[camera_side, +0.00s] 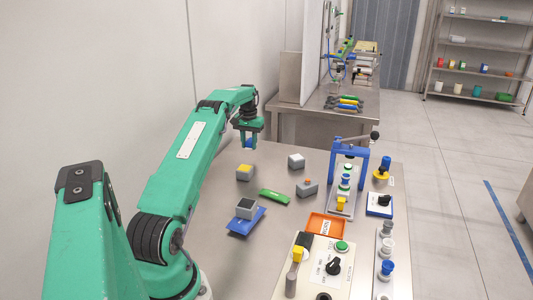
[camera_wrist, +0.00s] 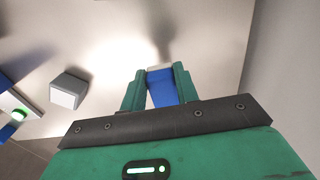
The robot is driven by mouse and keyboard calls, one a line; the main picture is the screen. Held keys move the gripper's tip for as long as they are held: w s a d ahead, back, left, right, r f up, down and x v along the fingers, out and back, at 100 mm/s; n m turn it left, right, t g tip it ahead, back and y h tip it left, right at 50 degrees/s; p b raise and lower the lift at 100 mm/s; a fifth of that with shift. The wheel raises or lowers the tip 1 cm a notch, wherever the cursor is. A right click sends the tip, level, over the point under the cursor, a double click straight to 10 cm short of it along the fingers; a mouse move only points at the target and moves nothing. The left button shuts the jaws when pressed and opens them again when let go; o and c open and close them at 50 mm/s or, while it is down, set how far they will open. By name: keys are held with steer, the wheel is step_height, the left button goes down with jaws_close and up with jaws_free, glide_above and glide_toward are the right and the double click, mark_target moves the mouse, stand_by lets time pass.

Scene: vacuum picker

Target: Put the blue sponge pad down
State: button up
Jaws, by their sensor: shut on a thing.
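My gripper (camera_side: 248,139) is at the far left part of the steel table, pointing down. In the wrist view its two green fingers (camera_wrist: 160,84) are shut on the blue sponge pad (camera_wrist: 162,92). The pad shows blue between the fingers, with a pale part at its far end. In the side view only a small bit of the blue pad (camera_side: 248,143) shows between the fingers. Whether the pad touches the table or hangs just above it I cannot tell.
Near my gripper stand a grey block with a yellow top (camera_side: 244,173) and a grey block (camera_side: 296,161). A green piece (camera_side: 274,196), an orange tray (camera_side: 325,225) and a blue-framed press (camera_side: 347,175) lie further right and nearer. The steel table (camera_side: 222,188) is bare around the gripper.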

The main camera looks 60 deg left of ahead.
mark_target(247, 146)
steer(key=shift+s+a+f, duration=0.25)
steer(key=shift+a+f, duration=0.15)
steer(key=shift+a, duration=0.2)
steer(key=shift+f, duration=2)
steer(key=shift+f, duration=0.15)
steer(key=o, duration=1)
steer(key=shift+r, duration=6.15)
